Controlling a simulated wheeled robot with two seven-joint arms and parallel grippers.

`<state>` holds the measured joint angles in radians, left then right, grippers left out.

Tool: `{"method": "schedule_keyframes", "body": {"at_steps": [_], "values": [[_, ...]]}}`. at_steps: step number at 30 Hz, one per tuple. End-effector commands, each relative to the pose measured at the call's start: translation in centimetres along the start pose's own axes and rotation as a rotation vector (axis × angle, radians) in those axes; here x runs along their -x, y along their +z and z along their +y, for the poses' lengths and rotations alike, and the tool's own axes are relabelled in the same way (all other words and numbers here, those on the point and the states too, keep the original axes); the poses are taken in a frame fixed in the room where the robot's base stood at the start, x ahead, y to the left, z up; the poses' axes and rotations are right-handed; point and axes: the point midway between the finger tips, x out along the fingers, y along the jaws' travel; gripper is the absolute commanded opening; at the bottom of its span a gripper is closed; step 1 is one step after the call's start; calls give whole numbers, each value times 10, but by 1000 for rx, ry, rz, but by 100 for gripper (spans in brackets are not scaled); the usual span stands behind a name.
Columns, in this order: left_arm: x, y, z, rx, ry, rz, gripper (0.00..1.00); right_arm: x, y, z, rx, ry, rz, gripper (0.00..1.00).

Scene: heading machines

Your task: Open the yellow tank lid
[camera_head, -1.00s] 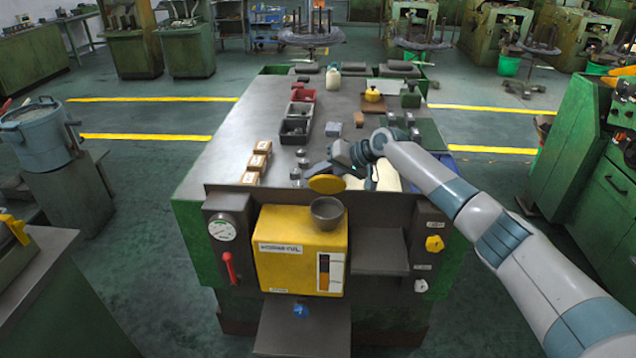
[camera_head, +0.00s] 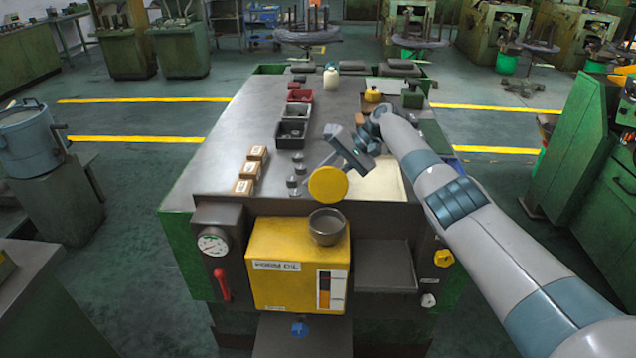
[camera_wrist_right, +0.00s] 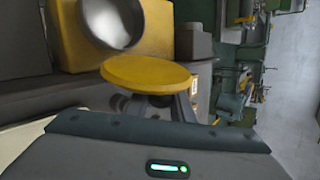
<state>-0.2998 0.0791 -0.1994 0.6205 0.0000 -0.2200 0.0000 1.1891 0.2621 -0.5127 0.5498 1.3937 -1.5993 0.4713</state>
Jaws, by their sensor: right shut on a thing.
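The yellow tank (camera_head: 290,262), labelled for oil, sits on the front of the machine table. Its round neck (camera_head: 327,226) is a grey cup-like opening, uncovered. The yellow lid (camera_head: 328,184) is a round disc held above and behind the neck, apart from it and tilted toward the head camera. My right gripper (camera_head: 335,168) is shut on the lid from behind; the fingers are partly hidden. In the right wrist view the lid (camera_wrist_right: 147,74) is between the fingers, with the neck (camera_wrist_right: 112,22) and tank (camera_wrist_right: 72,35) beyond. My left gripper is not in view.
Small boxes (camera_head: 250,170) stand on the table's left part, beside metal pieces (camera_head: 293,182). Bins (camera_head: 292,134) lie farther back. A gauge (camera_head: 213,241) and red lever (camera_head: 221,284) are left of the tank; a yellow knob (camera_head: 444,258) is at right.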

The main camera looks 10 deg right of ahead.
Motion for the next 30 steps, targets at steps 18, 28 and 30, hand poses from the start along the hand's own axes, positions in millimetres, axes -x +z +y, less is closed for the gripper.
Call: {"method": "schedule_keyframes", "body": {"at_steps": [18,28,30], "values": [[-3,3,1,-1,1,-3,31,-1,1,2,-16,1,-16,38],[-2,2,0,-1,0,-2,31,-1,1,2,-18,4,-18,38],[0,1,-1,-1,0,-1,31,0,2,1,-18,4,-18,38]]}}
